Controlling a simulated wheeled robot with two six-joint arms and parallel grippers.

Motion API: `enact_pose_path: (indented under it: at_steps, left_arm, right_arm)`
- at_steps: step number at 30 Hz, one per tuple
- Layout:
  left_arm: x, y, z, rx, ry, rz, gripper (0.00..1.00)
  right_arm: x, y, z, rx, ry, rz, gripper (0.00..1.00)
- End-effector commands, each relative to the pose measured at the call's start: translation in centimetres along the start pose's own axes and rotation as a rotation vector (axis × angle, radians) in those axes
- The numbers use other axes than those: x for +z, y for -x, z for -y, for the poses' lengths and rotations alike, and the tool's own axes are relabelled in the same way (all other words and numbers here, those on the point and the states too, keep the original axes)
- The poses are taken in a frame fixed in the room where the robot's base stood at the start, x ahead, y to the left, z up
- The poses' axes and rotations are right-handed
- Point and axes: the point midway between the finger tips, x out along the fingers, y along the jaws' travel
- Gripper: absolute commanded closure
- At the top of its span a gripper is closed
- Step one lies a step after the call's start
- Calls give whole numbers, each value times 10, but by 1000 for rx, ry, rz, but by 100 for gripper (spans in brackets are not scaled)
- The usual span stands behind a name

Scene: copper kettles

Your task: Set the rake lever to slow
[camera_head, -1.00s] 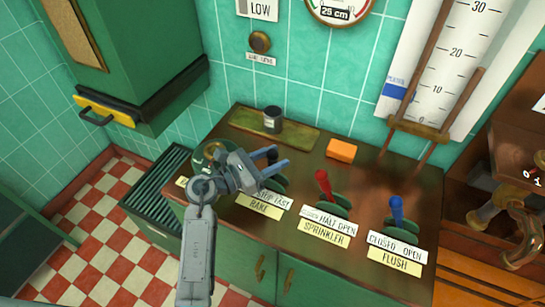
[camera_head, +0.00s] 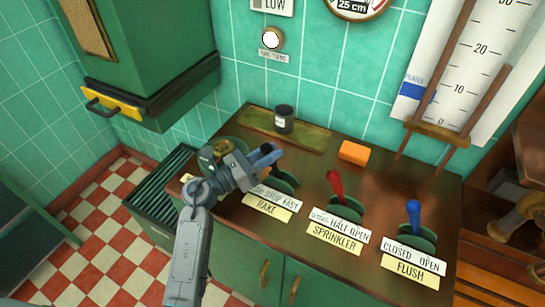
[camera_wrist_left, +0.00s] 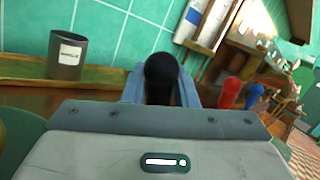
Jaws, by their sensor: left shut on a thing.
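The rake lever stands on the counter above the RAKE label (camera_head: 267,207). A label strip (camera_head: 275,196) there reads STOP FAST, its left end partly covered by my arm. My left gripper (camera_head: 264,155) is shut on the lever's black knob, which shows between the blue fingers in the left wrist view (camera_wrist_left: 161,80). The lever leans left of its dark green base (camera_head: 285,182). Its shaft is mostly hidden. My right gripper is not in view.
To the right stand the red sprinkler lever (camera_head: 335,185) and the blue flush lever (camera_head: 413,215). A dark can (camera_head: 284,120) stands on a board behind, with an orange block (camera_head: 353,152) nearby. A round lamp (camera_head: 271,39) on the wall glows white.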

Motion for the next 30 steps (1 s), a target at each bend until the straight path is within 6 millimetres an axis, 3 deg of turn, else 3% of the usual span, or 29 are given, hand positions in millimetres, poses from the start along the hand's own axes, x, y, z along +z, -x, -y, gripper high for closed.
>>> enact_pose_path:
  at_steps: [5, 6, 8, 20, 30]
  left_arm:
    - [0, 0, 0, 0, 0, -2, 100]
    - [0, 0, 0, 0, -1, -2, 66]
    - [0, 0, 0, 0, -1, -2, 54]
    - [-2, 8, 0, 1, -3, -3, 54]
    - [-4, 70, -1, 0, -6, -7, 54]
  right_arm:
    - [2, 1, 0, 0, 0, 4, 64]
    - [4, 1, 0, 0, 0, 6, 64]
    - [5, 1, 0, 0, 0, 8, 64]
    - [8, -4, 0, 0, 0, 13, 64]
    - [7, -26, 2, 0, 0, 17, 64]
